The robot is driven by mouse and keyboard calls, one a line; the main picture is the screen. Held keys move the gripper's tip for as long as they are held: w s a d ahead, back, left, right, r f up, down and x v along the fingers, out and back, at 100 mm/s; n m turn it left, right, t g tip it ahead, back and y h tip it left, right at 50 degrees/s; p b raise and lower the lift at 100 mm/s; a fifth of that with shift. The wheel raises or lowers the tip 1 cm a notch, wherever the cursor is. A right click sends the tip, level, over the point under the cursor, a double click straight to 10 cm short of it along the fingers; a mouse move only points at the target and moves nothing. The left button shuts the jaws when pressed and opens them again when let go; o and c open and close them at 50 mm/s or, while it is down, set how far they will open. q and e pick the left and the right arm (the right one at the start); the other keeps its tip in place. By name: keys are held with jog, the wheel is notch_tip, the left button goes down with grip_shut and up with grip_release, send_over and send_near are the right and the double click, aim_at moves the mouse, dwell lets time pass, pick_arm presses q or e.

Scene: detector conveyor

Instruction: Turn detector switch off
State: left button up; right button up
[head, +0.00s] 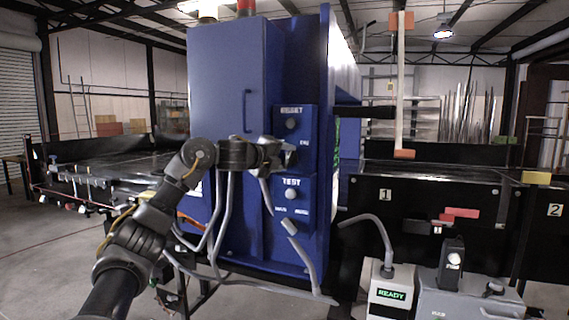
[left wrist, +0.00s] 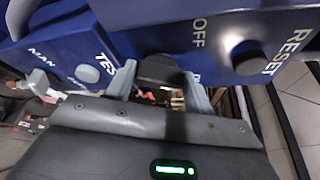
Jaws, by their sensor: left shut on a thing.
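The detector is a tall blue cabinet (head: 224,90) in the middle of the head view. Its front carries a RESET panel with a round grey button (head: 291,124), and a TEST panel (head: 292,196) below. My left gripper (head: 277,160) is at the lower part of the RESET panel. In the left wrist view its two grey fingers are on either side of the dark detector switch (left wrist: 160,70) and shut on it. The word OFF shows on the panel beside the switch. The gripper hides much of the switch in the head view. My right gripper is not in view.
A dark conveyor (head: 105,163) runs left behind my arm and continues right, with a numbered side panel (head: 430,190). Grey cables hang in front of the cabinet. A box reading READY (head: 391,293) and a grey unit (head: 465,303) stand at lower right.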

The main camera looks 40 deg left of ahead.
pick_arm(q)
jog(key=n+t+b, duration=0.1)
jog(key=n, duration=0.1)
jog(key=f+n+b, duration=0.1)
jog(key=n+b, duration=0.1)
jog(key=shift+t+h, duration=0.4)
jog(key=n, duration=0.1)
jog(key=n+b, duration=0.1)
jog(key=n+t+b, duration=0.1)
jog(key=shift+f+n, duration=0.25)
jog(key=shift+n, duration=0.05)
jog(key=n+t+y+b, duration=0.1)
jog(key=n+b, duration=0.1)
jog(key=n, duration=0.1)
jog(key=shift+d, duration=0.1)
jog(key=shift+n+t+y+b, duration=0.5)
jog(key=shift+n+b, duration=0.15)
jog(key=shift+n, duration=0.95)
jog(key=o, duration=1)
jog(key=shift+w, duration=0.1)
